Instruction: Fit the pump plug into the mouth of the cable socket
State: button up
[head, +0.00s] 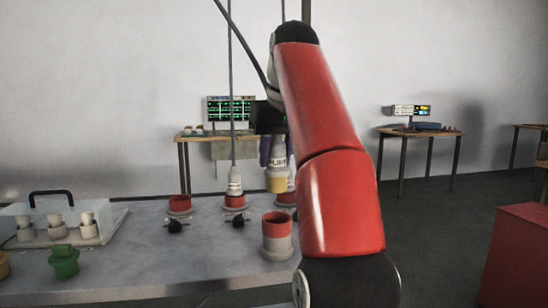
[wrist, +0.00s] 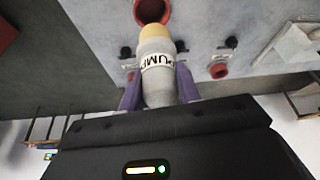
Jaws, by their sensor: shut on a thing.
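The pump plug (head: 277,182), pale grey with a PUMP label and a yellow end, is held upright by my gripper (head: 278,150) above the table. In the wrist view, the purple fingers of my gripper (wrist: 158,92) are shut on the sides of the plug (wrist: 157,66). A tall red-topped socket (head: 278,236) with a grey lower part stands nearest me, below the plug and apart from it. Its dark open mouth (wrist: 152,8) shows beyond the yellow end in the wrist view. No readable label shows which socket is the cable socket.
Behind stand smaller red sockets (head: 180,204); one holds a white plug (head: 235,183) on a hanging cable. Black knobs (head: 238,221) sit before them. A clear-sided tray (head: 20,240) with pale plugs and a green pot (head: 64,262) are at left. The table's middle left is clear.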

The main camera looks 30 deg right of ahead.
aim_at(278, 169)
notch_tip(278, 169, down, 5)
jog(key=b, duration=0.4)
jog(key=shift+s+r, duration=0.1)
jog(key=shift+r, duration=0.05)
jog(key=shift+p, duration=0.4)
dwell(1.7)
jog(key=shift+f+b, duration=1.6)
jog(key=shift+f, duration=0.55)
jog(key=o, duration=1.1)
jog(key=shift+o, duration=0.2)
jog(key=shift+r, duration=0.15)
